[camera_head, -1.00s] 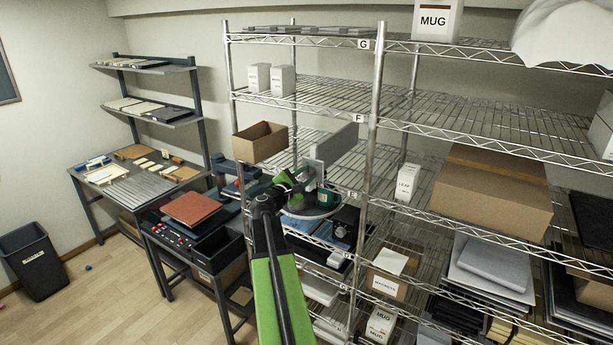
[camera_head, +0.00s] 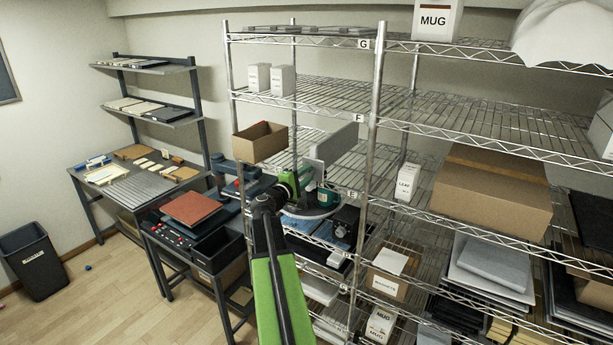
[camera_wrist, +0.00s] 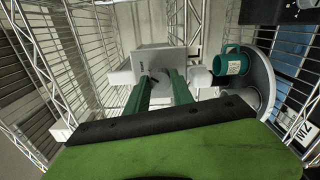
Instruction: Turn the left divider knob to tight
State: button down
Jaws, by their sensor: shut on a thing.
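The grey divider (camera_head: 334,143) stands on the wire shelf near the label E in the head view. In the wrist view its grey block (camera_wrist: 150,58) faces me, with a small round knob (camera_wrist: 157,76) bearing a dark mark on its front. My gripper (camera_wrist: 158,84) has its two green fingers on either side of this knob and is shut on it. In the head view my gripper (camera_head: 303,178) is at the divider's lower part, and my wrist hides the knob. I cannot read any tight or loose marking.
A teal mug (camera_wrist: 231,64) stands on a round grey tray (camera_wrist: 264,92) close to the right of my fingers. An open cardboard box (camera_head: 260,142) is at the left shelf edge. Wire shelves and posts (camera_head: 371,130) surround my arm.

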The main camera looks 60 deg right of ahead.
jog(key=shift+f, duration=0.1)
dwell(0.3)
jog(key=c, duration=1.1)
grip_release()
jog(key=a, duration=1.7)
jog(key=shift+a, duration=0.3)
